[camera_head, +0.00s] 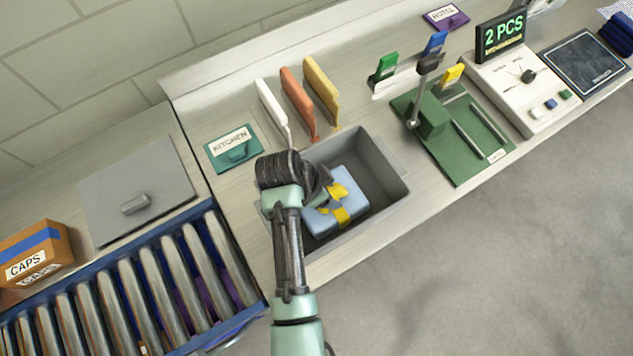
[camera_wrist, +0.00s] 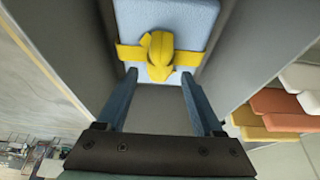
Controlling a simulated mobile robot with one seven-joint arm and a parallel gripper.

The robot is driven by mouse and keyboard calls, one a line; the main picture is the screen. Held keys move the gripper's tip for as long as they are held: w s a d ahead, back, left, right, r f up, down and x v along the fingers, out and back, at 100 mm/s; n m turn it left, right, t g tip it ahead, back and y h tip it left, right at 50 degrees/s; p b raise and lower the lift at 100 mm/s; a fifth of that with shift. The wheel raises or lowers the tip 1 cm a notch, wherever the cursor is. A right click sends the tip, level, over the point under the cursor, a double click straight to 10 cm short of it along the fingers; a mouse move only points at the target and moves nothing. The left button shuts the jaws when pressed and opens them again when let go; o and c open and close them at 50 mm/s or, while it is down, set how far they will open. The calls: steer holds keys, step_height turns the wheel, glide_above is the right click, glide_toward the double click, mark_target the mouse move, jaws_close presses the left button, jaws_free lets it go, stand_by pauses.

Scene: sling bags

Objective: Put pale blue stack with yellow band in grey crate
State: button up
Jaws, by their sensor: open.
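The pale blue stack with yellow band (camera_head: 340,203) lies inside the grey crate (camera_head: 390,165), on its floor in the left part. A yellow knot sits on top of the band. In the wrist view the stack (camera_wrist: 165,22) shows at the top, beyond my fingertips. My gripper (camera_wrist: 160,80) is open, its two fingers apart with nothing between them. In the head view my gripper (camera_head: 322,190) is over the left side of the crate, and it hides part of the stack's edge.
White, orange and yellow upright panels (camera_head: 297,98) stand behind the crate. A teal KITCHEN sign (camera_head: 233,148) is to the left. A green press (camera_head: 440,125) and a scale (camera_head: 515,90) stand to the right. A roller conveyor (camera_head: 150,290) is at lower left.

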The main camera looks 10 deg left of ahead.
steer(key=b+v, duration=0.1)
steer(key=v, duration=0.9)
steer(key=w+r+n+t+y, duration=0.25)
steer(key=w+r+t, duration=0.45)
steer(key=w+r, duration=0.7)
step_height(320, 180, up, 19)
steer(key=w+n+t, duration=0.1)
steer(key=n+t, duration=0.2)
steer(key=t, duration=0.3)
steer(key=s+d+r+n+t, duration=0.1)
steer(key=s+r+t, duration=0.3)
steer(key=r, duration=0.5)
steer(key=s+d+r+n+t, duration=0.1)
steer(key=s+r, duration=0.4)
steer(key=r, duration=0.5)
steer(key=s+d+r+n+t, duration=0.2)
steer(key=s+r+t, duration=0.3)
steer(key=r, duration=0.5)
steer(key=shift+n+t+y, duration=0.45)
steer(key=shift+n+t, duration=0.2)
steer(key=shift+t, duration=0.15)
step_height(320, 180, down, 6)
steer(key=b, duration=0.6)
steer(key=shift+f, duration=0.15)
